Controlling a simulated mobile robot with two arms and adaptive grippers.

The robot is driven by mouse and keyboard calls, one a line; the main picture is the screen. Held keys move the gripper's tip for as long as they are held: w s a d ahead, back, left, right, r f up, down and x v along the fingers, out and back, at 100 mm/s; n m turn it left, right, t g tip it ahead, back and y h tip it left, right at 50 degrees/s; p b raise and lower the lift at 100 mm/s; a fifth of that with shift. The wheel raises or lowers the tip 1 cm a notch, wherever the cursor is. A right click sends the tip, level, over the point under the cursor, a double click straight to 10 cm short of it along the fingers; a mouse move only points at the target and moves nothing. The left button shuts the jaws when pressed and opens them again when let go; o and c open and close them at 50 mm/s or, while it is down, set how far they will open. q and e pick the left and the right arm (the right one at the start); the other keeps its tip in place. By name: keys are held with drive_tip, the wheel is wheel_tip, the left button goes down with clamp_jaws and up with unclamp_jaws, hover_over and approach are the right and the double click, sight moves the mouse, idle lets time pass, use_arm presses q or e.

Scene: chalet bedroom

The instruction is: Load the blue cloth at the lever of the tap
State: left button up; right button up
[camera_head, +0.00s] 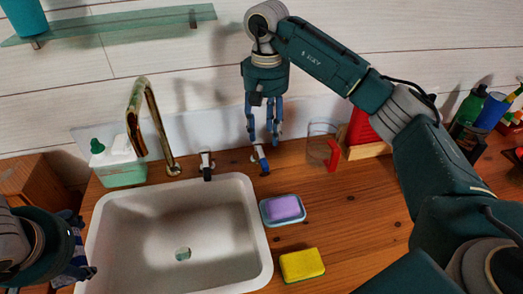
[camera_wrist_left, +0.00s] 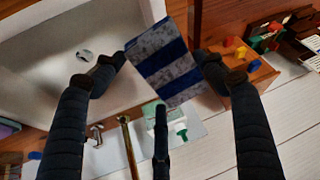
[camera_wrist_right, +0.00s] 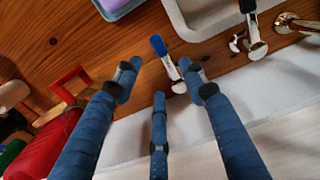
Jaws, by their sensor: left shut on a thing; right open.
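The blue cloth, striped blue and grey, shows in the left wrist view (camera_wrist_left: 160,50) between the fingers of my left gripper (camera_head: 84,268), which is shut on it at the sink's left edge. In the head view the cloth (camera_head: 76,245) is mostly hidden behind that gripper. The tap has a gold spout (camera_head: 150,115) and two levers behind the sink. One lever has a blue tip (camera_head: 260,157), also visible in the right wrist view (camera_wrist_right: 158,45); the other lever is dark-tipped (camera_head: 206,165). My right gripper (camera_head: 264,136) is open and empty, pointing down just above the blue-tipped lever.
The white sink (camera_head: 245,215) is empty. A purple soap in a dish (camera_head: 284,209) and a yellow sponge (camera_head: 302,265) lie right of it. A green-and-white container (camera_head: 118,168) stands behind the sink at left.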

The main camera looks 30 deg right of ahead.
sight(265, 158)
use_arm(q)
drive_tip(key=shift+r+p, duration=0.8)
drive_tip(key=shift+r, duration=0.15)
use_arm(e)
wheel_tip(265, 158, down, 9)
drive_tip(key=shift+w+r, duration=0.1)
use_arm(q)
drive_tip(key=shift+f, duration=0.1)
use_arm(e)
clamp_jaws()
